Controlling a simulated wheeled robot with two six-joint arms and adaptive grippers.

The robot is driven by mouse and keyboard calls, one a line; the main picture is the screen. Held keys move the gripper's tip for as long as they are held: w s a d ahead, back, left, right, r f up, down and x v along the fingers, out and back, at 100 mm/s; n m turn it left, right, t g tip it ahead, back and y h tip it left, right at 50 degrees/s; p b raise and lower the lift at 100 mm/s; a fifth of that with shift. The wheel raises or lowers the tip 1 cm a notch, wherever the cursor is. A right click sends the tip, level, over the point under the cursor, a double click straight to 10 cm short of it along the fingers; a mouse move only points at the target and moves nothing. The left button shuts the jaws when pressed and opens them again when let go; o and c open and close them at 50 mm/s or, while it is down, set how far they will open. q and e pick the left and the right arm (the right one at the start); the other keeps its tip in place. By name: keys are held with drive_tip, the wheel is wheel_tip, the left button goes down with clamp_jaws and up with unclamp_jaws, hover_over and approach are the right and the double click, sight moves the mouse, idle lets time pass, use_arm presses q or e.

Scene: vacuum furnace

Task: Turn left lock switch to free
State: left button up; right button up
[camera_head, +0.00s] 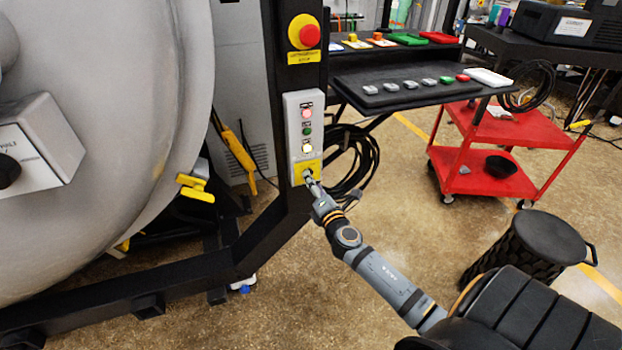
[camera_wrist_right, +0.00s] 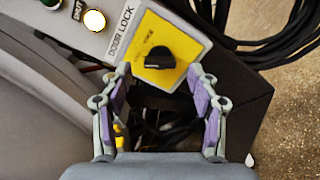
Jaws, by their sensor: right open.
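The lock switch is a black knob (camera_wrist_right: 158,58) on a yellow plate (camera_wrist_right: 183,65) beside the words "DOOR LOCK" in the right wrist view. The small print on the plate is hard to read, and I cannot tell which setting the knob points at. In the head view the yellow plate (camera_head: 298,166) is at the bottom of a grey control box (camera_head: 293,128) on a black post. My right gripper (camera_head: 309,180) is close in front of it. In the wrist view its open fingers (camera_wrist_right: 160,74) are at either side of the knob, with no clear contact. My left gripper is not in view.
Above the plate are a red button (camera_head: 306,114), a green button (camera_head: 307,131) and a lit white button (camera_head: 306,147). A red emergency stop (camera_head: 310,35) is higher up. Black cables (camera_head: 360,160) hang right of the post. A large grey furnace body (camera_head: 100,70) fills the left.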

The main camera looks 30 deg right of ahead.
drive_tip(key=x, duration=0.2)
drive_tip(key=shift+w, duration=0.35)
drive_tip(key=c, duration=1.2)
drive_tip(key=shift+o, duration=0.2)
